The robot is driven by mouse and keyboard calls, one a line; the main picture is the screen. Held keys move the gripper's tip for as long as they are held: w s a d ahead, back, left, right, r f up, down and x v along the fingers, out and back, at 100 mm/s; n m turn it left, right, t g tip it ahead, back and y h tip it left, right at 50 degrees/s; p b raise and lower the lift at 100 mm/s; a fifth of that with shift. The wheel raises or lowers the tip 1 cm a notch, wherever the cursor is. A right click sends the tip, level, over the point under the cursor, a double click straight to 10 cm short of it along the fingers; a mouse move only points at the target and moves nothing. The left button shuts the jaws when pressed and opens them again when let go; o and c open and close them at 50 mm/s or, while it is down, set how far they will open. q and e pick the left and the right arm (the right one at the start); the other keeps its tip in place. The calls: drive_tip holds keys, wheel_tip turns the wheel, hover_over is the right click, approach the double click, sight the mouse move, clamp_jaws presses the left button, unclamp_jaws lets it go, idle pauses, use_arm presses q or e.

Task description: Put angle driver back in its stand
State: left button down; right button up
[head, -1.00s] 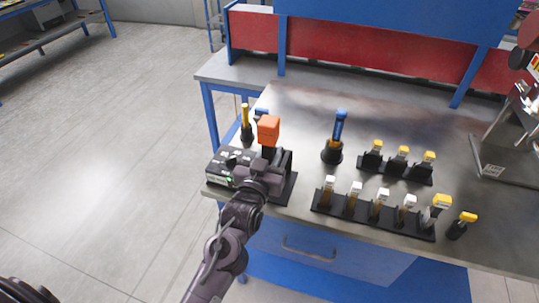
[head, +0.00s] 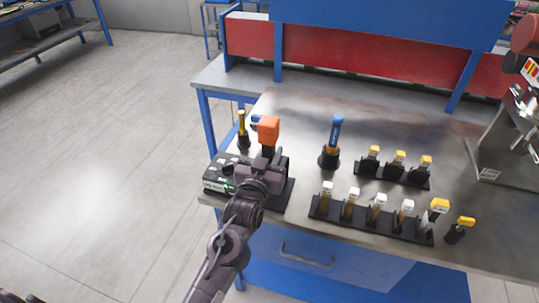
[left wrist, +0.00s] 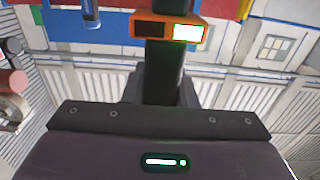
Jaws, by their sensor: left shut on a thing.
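The tool I take to be the angle driver has an orange block head (head: 268,130) and a black shaft, and stands about upright. My left gripper (head: 268,160) is shut on it below the head. In the left wrist view its orange head (left wrist: 168,27) has a lit green panel, and the black shaft (left wrist: 165,75) runs down between my fingers. A black base plate (head: 283,197) on the bench lies under and beside my gripper; it may be the stand. My gripper hides the tool's lower end, so I cannot tell if it touches anything. My right gripper is out of view.
A blue-topped driver (head: 334,140) stands upright to the right. Two black racks (head: 365,222) of white- and yellow-topped tools are further right.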

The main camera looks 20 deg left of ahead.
use_arm(q)
drive_tip(key=shift+w+r, duration=0.15)
drive_tip(key=shift+w, duration=0.7)
drive_tip(key=shift+w+r, duration=0.15)
drive_tip(key=shift+w, duration=0.65)
drive_tip(key=shift+f+b, duration=0.5)
drive_tip(key=shift+f, duration=0.35)
idle(1.5)
